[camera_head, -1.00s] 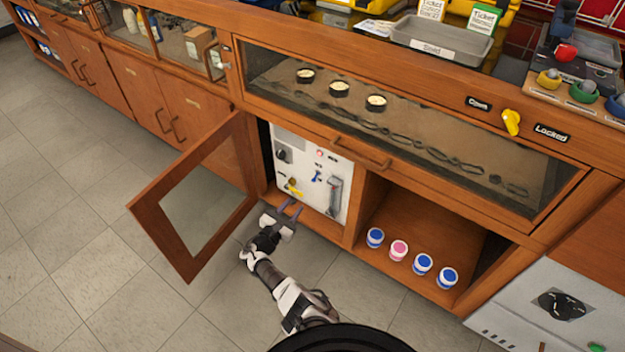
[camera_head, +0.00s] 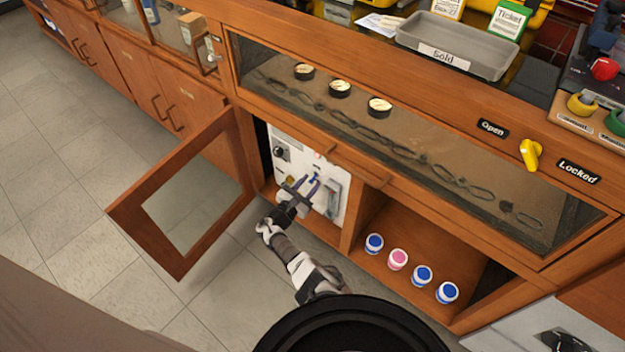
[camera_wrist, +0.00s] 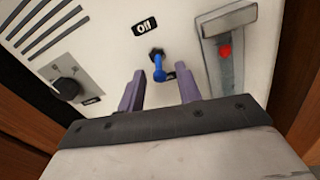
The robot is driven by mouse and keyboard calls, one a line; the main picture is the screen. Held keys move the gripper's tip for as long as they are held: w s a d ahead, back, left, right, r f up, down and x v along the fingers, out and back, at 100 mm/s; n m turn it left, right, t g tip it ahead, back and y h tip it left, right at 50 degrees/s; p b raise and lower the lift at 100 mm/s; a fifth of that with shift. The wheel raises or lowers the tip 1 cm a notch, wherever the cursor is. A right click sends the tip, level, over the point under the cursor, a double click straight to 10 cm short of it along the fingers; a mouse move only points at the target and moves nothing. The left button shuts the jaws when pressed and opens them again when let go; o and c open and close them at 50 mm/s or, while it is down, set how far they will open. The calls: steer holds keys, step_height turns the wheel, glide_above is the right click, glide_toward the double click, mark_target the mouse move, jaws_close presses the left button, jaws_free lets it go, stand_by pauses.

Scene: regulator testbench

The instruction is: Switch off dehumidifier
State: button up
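The dehumidifier is a white panel (camera_head: 283,152) inside the open cabinet, and its face fills much of the wrist view (camera_wrist: 115,45). A blue toggle switch (camera_wrist: 159,68) sits on it below a black label that appears to read "Off" (camera_wrist: 145,28). A second small label below the switch is partly hidden. My gripper (camera_wrist: 160,92) is open, its two purple fingers pointing at the panel on either side of and just below the blue switch. In the head view my gripper (camera_head: 304,188) covers part of the panel.
A black knob (camera_wrist: 66,89) is left of the switch, and a grey lever with a red spot (camera_wrist: 228,60) is right. The cabinet door (camera_head: 140,215) stands open left. Several jars, including a pink-lidded jar (camera_head: 398,259), stand in the right compartment.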

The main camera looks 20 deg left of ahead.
mark_target(314, 175)
steer(key=shift+c, duration=0.4)
jaws_close()
steer(key=shift+r, duration=0.15)
step_height(314, 175, up, 3)
steer(key=g+y+p, duration=0.1)
steer(key=g+p, duration=0.3)
steer(key=p, duration=0.5)
steer(key=shift+p, duration=0.4)
steer(key=g+p, duration=0.1)
steer(key=p, duration=0.1)
steer(key=g+p, duration=0.1)
steer(key=shift+w+r+y+p, duration=0.1)
steer(key=shift+r+y+p, duration=0.2)
steer(key=shift+y+p, duration=0.1)
steer(key=g+p, duration=0.3)
steer(key=shift+w+d+r+y, duration=0.1)
steer(key=shift+w+r+y, duration=0.15)
steer(key=shift+y, duration=0.15)
steer(key=shift+f+m, duration=0.1)
steer(key=shift+m, duration=0.2)
